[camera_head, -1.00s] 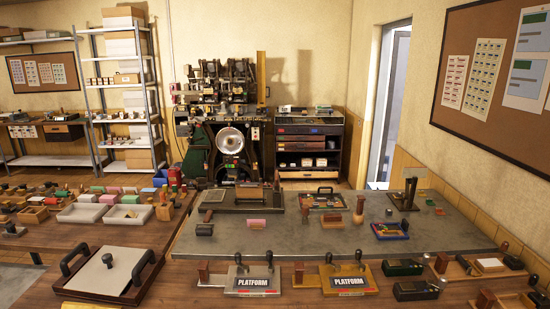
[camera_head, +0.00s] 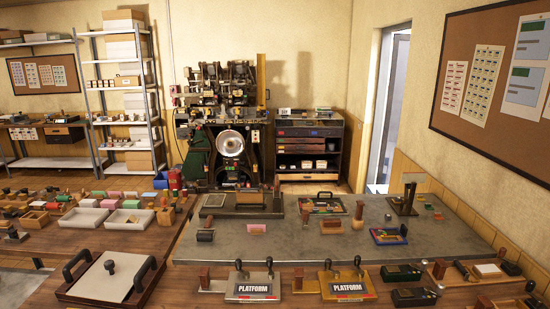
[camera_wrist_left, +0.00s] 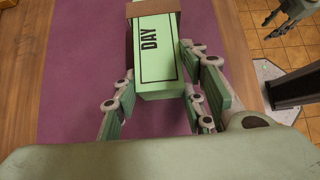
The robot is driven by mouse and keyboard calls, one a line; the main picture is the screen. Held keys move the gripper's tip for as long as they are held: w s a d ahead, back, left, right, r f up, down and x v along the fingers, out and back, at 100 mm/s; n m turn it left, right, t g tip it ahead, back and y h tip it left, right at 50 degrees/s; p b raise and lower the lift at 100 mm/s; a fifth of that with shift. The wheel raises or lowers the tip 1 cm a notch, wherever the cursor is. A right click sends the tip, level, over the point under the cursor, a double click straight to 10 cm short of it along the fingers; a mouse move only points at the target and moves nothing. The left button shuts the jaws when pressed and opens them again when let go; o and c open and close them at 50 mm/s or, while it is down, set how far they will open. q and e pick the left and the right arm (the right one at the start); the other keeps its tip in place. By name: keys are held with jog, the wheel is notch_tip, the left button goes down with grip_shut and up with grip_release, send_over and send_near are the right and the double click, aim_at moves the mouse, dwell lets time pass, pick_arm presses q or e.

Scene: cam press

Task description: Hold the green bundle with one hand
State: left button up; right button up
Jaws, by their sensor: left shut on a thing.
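The green bundle (camera_wrist_left: 155,55) is a pale green block with a dark-outlined label reading DAY and a brown band at its far end. It shows in the left wrist view, at the upper centre. My left gripper (camera_wrist_left: 157,85) is shut on it, with finger pads on its two sides. A grey gripper (camera_wrist_left: 290,18), apparently my right one, is partly in the top right corner of that view; its opening is unclear. No gripper shows in the head view.
Below the bundle is a purple surface (camera_wrist_left: 75,70) beside wood. In the head view, a grey-topped bench (camera_head: 290,245) carries trays and stamps. Two PLATFORM boards (camera_head: 253,288) (camera_head: 347,287) stand in front, with a lidded board (camera_head: 98,278) at left. A machine (camera_head: 225,150) stands behind.

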pick_arm(q)
jog(key=o, duration=1.2)
